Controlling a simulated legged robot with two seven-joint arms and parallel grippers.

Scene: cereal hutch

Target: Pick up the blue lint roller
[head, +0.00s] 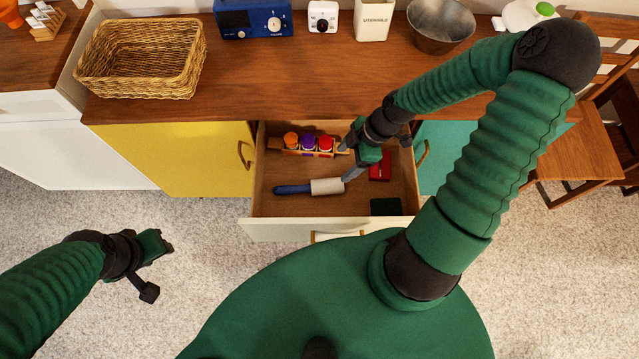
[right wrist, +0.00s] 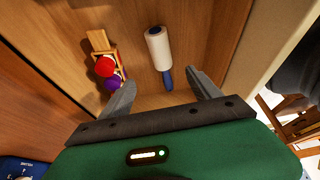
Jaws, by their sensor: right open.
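The blue lint roller (head: 310,187) lies in the open drawer, its blue handle to the left and its white roll to the right. In the right wrist view the lint roller (right wrist: 158,50) lies between and beyond the two fingers, its white roll farther up the picture. My right gripper (head: 352,165) is in the drawer near the roll end, open and empty; its fingers (right wrist: 160,88) show apart in the right wrist view. I cannot tell if a finger touches the roll. My left gripper (head: 160,250) is over the carpet at the left, away from the drawer; its jaws are unclear.
The drawer (head: 285,226) also holds a wooden rack with colored-lid jars (head: 308,144), a red item (head: 380,168) and a dark green item (head: 385,206). A wicker basket (head: 140,65), blue radio (head: 253,18) and metal bowl (head: 440,25) stand on the counter.

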